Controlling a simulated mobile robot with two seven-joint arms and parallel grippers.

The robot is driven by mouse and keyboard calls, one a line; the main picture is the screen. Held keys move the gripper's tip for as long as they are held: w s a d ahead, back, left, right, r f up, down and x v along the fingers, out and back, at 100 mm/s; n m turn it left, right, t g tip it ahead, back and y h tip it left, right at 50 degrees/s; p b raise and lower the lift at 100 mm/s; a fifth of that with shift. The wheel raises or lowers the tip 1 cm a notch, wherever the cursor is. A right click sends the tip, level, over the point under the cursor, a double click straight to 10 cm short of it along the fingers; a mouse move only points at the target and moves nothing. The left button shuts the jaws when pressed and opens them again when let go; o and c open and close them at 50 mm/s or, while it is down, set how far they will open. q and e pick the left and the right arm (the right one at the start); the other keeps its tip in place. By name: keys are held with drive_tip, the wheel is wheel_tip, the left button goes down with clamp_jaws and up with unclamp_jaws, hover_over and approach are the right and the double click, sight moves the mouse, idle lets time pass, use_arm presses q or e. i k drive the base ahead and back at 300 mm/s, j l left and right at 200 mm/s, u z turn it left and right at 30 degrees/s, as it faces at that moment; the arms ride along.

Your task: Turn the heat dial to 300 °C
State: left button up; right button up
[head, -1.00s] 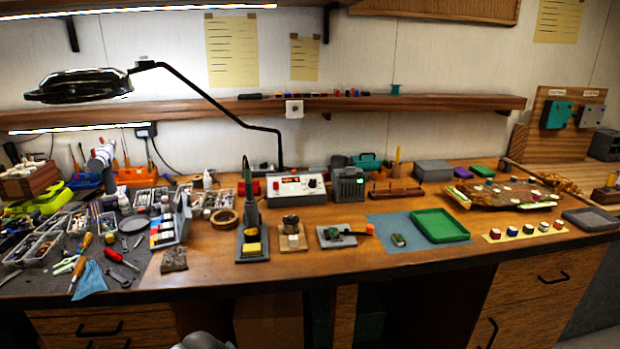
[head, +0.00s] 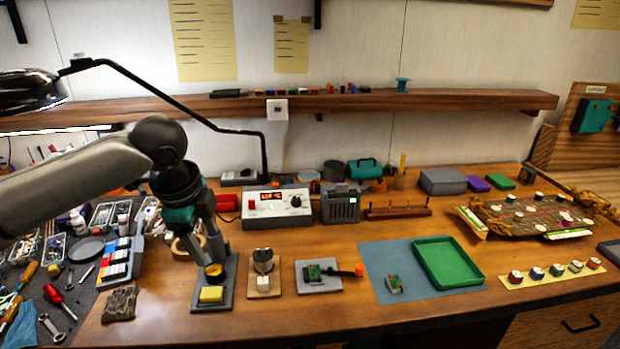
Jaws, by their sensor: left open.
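The soldering station (head: 277,208) is a white box with a lit red display (head: 270,196) at the back middle of the bench. Its heat dial (head: 296,201) is a dark knob on the right of the front panel. The number on the display is too blurred to read surely. My left gripper (head: 203,250) is open and empty, pointing down, in front and to the left of the station. It is apart from the dial and hides part of the iron stand (head: 228,290). My right gripper is not in view.
A grey fan box (head: 340,206) stands just right of the station. A lamp arm (head: 200,112) passes behind it. A yellow sponge (head: 211,294), a wooden holder (head: 265,285) and a green tray (head: 447,262) stand nearer the front. Bare wood lies in front of the station.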

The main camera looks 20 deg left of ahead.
sight(296, 202)
drive_tip(key=i, duration=1.2)
